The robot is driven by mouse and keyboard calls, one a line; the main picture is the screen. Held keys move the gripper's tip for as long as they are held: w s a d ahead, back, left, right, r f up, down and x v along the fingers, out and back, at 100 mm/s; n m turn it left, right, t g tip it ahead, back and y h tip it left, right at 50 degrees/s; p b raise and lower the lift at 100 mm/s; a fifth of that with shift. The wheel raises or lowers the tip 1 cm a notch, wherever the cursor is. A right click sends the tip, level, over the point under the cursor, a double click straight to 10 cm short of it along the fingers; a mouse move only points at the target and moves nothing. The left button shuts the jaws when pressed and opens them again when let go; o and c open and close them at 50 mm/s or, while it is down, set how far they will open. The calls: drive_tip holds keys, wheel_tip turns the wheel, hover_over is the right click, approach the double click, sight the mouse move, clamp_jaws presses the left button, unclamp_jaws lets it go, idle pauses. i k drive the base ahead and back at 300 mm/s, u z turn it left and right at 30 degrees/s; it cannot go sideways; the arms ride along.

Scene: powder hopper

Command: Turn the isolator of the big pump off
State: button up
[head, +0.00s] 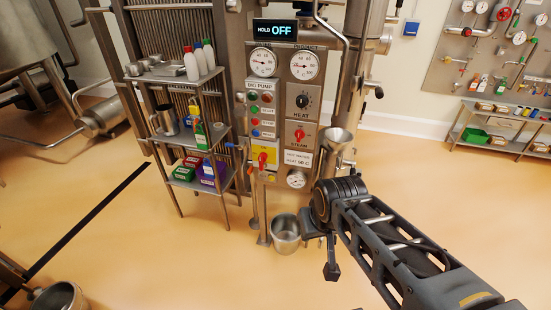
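The steel control panel (281,110) stands in the middle of the head view, with a column labelled big pump (260,84). Small coloured buttons sit under that label. Below them is a red rotary handle on a yellow plate (263,160), which looks like the isolator; its exact setting is too small to read. My gripper (320,248) is low and to the right of this handle, apart from it, over the floor. Its fingers are dark and partly hidden by my wrist, and I cannot tell how far they are apart. I see nothing held.
A similar red steam handle (299,134) and a black heat knob (302,101) are on the right column. A loaded shelf rack (187,135) stands left of the panel. A steel bucket (286,232) is beside my gripper.

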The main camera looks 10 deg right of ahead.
sight(262, 158)
drive_tip(key=z, duration=0.35)
drive_tip(key=i, duration=0.65)
drive_tip(key=u, duration=2)
